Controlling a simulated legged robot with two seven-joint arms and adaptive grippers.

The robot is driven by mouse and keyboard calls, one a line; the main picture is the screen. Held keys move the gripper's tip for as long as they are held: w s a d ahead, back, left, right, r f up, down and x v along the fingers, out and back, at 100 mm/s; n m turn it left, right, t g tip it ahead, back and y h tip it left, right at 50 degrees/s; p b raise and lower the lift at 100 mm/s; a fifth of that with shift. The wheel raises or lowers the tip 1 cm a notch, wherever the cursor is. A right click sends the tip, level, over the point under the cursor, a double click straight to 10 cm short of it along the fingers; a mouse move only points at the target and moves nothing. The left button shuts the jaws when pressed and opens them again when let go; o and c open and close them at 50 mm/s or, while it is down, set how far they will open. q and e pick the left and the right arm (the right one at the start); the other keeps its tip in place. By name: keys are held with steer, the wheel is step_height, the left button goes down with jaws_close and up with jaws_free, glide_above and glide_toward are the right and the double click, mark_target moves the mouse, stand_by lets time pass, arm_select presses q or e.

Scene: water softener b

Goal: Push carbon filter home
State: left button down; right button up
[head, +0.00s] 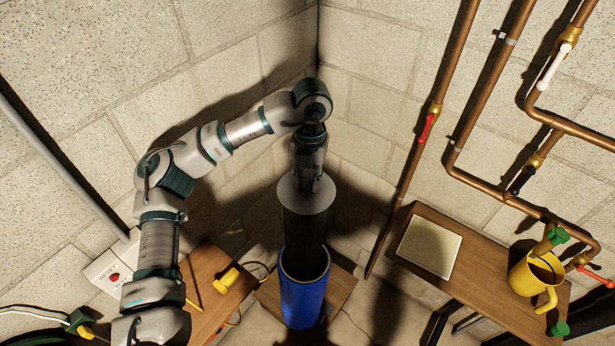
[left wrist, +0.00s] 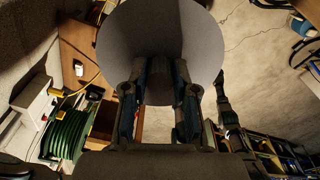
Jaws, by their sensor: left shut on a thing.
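The carbon filter (head: 303,230) is a tall dark cylinder with a pale grey disc on top, roughly upright. My left gripper (head: 311,183) is at this top and shut on it. In the left wrist view the grey disc of the carbon filter (left wrist: 160,35) fills the upper middle, with the fingers of my left gripper (left wrist: 160,75) against it. The blue housing (head: 303,303) stands open below. The filter's lower end overlaps the housing mouth; how deep it sits is hidden.
The housing stands on a small wooden board (head: 340,290) in the wall corner. A wooden bench (head: 470,262) at right carries a pale square plate (head: 428,247) and a yellow jug (head: 535,278). Copper pipes (head: 480,90) run along the right wall. A green hose reel (left wrist: 70,135) shows in the wrist view.

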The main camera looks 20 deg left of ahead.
mark_target(307, 189)
arm_select(q)
steer(key=shift+s+f+b, duration=0.1)
steer(key=shift+f+b, duration=1)
steer(key=shift+f, duration=0.45)
arm_select(e)
steer(key=shift+s+f, duration=0.1)
steer(key=shift+f, duration=1.05)
arm_select(q)
steer(key=shift+s+f+b, duration=0.1)
steer(key=shift+f+b, duration=0.8)
steer(key=shift+f, duration=0.4)
arm_select(e)
steer(key=shift+w+a+f, duration=0.15)
steer(key=shift+w, duration=0.55)
steer(key=shift+w+a+f, duration=0.15)
steer(key=shift+w, duration=0.55)
arm_select(q)
steer(key=shift+f, duration=0.1)
steer(key=shift+a+f+b, duration=0.1)
steer(key=shift+f+b, duration=0.5)
steer(key=shift+f, duration=0.2)
arm_select(e)
steer(key=shift+w+a+r, duration=0.15)
steer(key=shift+w+a, duration=0.05)
steer(key=shift+w, duration=0.6)
steer(key=shift+w+a+r, duration=0.15)
steer(key=shift+w, duration=0.6)
